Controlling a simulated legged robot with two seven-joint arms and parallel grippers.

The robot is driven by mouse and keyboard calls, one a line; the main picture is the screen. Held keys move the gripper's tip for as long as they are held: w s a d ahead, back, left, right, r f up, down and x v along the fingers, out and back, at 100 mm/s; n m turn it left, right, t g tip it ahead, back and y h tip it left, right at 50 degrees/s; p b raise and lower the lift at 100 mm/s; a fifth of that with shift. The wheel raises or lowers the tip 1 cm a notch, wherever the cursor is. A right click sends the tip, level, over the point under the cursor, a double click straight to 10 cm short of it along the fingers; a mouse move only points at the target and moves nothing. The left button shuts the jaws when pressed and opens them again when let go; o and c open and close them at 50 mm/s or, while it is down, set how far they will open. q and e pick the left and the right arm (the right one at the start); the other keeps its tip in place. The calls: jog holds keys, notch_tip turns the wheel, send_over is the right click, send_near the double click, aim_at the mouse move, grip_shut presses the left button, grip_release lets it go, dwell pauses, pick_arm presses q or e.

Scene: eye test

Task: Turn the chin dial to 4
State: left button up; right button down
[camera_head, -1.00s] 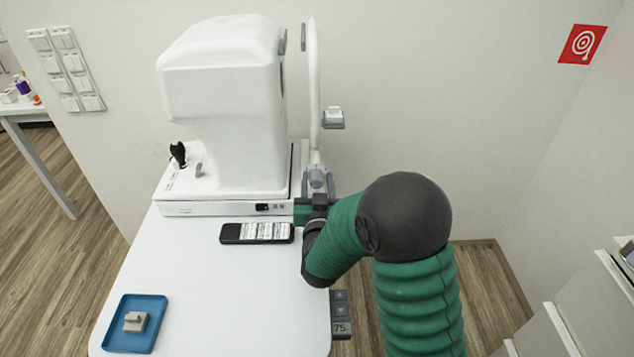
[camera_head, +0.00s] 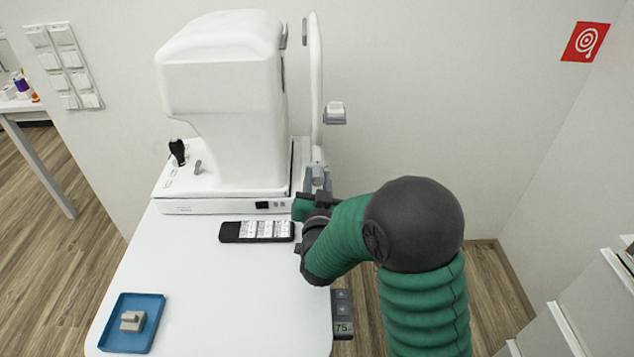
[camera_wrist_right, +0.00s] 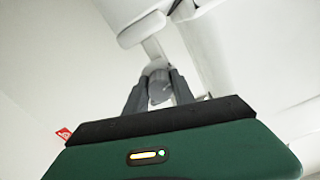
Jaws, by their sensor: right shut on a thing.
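The chin dial (camera_head: 318,172) is a grey knob low on the right side of the white eye-test machine (camera_head: 225,110), under the chin rest (camera_head: 335,114). My right gripper (camera_head: 318,181) is at the dial and shut on it. In the right wrist view the dial (camera_wrist_right: 159,84) sits between the two grey fingers of the right gripper (camera_wrist_right: 160,92), with the white chin rest beyond. The dial's number marks cannot be read, so its setting cannot be told. My left gripper is not in view.
A black-framed card or remote (camera_head: 257,231) lies on the white table (camera_head: 215,285) close to my right wrist. A blue tray (camera_head: 147,307) holding a small beige block (camera_head: 132,320) is at the front left.

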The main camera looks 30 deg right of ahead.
jog(key=m+b, duration=0.1)
jog(key=m, duration=0.1)
jog(key=m+b, duration=0.2)
jog(key=shift+s+f+m, duration=0.1)
jog(key=shift+f+m, duration=0.2)
jog(key=shift+f, duration=0.05)
jog(key=m+b, duration=0.4)
jog(key=shift+f+m, duration=0.15)
jog(key=shift+m, duration=0.15)
jog(key=m+b, duration=0.9)
jog(key=shift+f+b, duration=0.2)
jog(key=shift+b, duration=0.15)
jog(key=m+b, duration=1)
jog(key=b, duration=0.1)
jog(key=shift+r, duration=0.1)
jog(key=m+b, duration=0.2)
jog(key=m, duration=0.1)
jog(key=shift+a+b, duration=0.1)
jog(key=shift+b, duration=0.25)
jog(key=shift+r+m+b, duration=0.2)
jog(key=shift+m+b, duration=0.6)
jog(key=shift+m, duration=0.5)
jog(key=shift+r, duration=0.1)
